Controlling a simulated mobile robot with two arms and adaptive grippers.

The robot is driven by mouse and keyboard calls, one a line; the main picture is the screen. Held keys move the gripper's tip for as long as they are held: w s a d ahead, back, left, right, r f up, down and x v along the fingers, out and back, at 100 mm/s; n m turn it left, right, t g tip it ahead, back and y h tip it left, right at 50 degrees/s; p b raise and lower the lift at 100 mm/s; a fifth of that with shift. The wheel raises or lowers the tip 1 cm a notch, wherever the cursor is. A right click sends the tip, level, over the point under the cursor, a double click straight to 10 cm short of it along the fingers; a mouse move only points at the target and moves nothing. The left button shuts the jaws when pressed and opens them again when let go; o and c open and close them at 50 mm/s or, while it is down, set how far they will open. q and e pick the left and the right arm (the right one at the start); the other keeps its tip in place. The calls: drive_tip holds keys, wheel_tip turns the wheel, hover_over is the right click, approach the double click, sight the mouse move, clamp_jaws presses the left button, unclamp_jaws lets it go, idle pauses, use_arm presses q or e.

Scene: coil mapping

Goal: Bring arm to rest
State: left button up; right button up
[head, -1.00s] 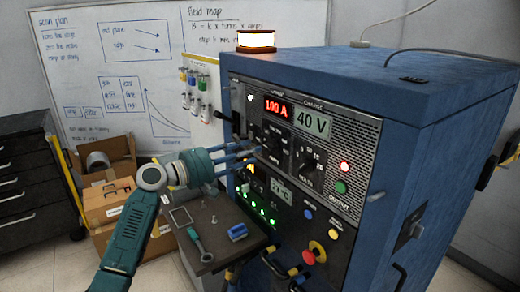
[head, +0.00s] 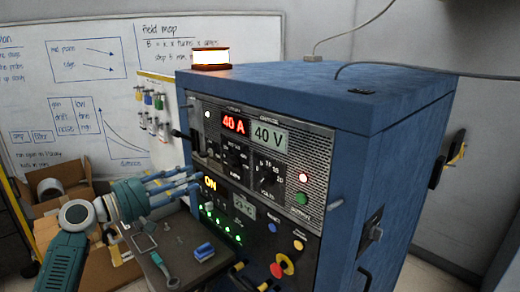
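My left arm (head: 68,258) is teal and comes in from the lower left in the head view. Its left gripper (head: 196,182) has blue fingers spread with gaps between them, pointing at the left side of the power supply's front panel. Nothing shows between the fingers. The fingertips overlap the panel's left edge in the picture; whether they touch it I cannot tell. The blue power supply cabinet (head: 290,92) has a red display (head: 234,125) reading 40 A, a display (head: 269,135) reading 40 V, and black knobs (head: 236,155). My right gripper is not in view.
A small table (head: 190,268) with a wrench (head: 165,268) and a blue block (head: 204,252) lies below the gripper. Cardboard boxes (head: 50,231) stand behind my arm. A whiteboard (head: 60,80) is at the back. A lit orange beacon (head: 210,57) sits on the cabinet.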

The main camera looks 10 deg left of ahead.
use_arm(q)
drive_tip(key=s+d+f+m+g+y, duration=0.15)
drive_tip(key=s+d+f, duration=0.3)
drive_tip(key=f, duration=0.45)
drive_tip(key=s+d+f+m+g+y, duration=0.1)
drive_tip(key=s+d+f+m+g, duration=0.2)
drive_tip(key=s+f, duration=0.45)
drive_tip(key=s+d+f+m+g+y, duration=0.2)
drive_tip(key=s+d+f+m, duration=0.15)
drive_tip(key=f, duration=0.75)
drive_tip(key=s+a+f+m+g+y, duration=0.1)
drive_tip(key=s+f+m+g+y, duration=0.3)
drive_tip(key=s, duration=0.9)
drive_tip(key=s+a+f+y, duration=0.15)
drive_tip(key=s+f, duration=0.35)
drive_tip(key=s, duration=0.7)
wheel_tip(320, 180, down, 26)
drive_tip(key=s+r+g, duration=0.1)
drive_tip(key=s+g, duration=0.1)
drive_tip(key=s+a+f+y, duration=0.1)
drive_tip(key=s+a+f, duration=0.1)
drive_tip(key=s+f, duration=1.5)
drive_tip(key=shift+s+a+f+m+g, duration=0.2)
drive_tip(key=shift+s+f+m+g, duration=0.15)
drive_tip(key=shift+s+m, duration=0.05)
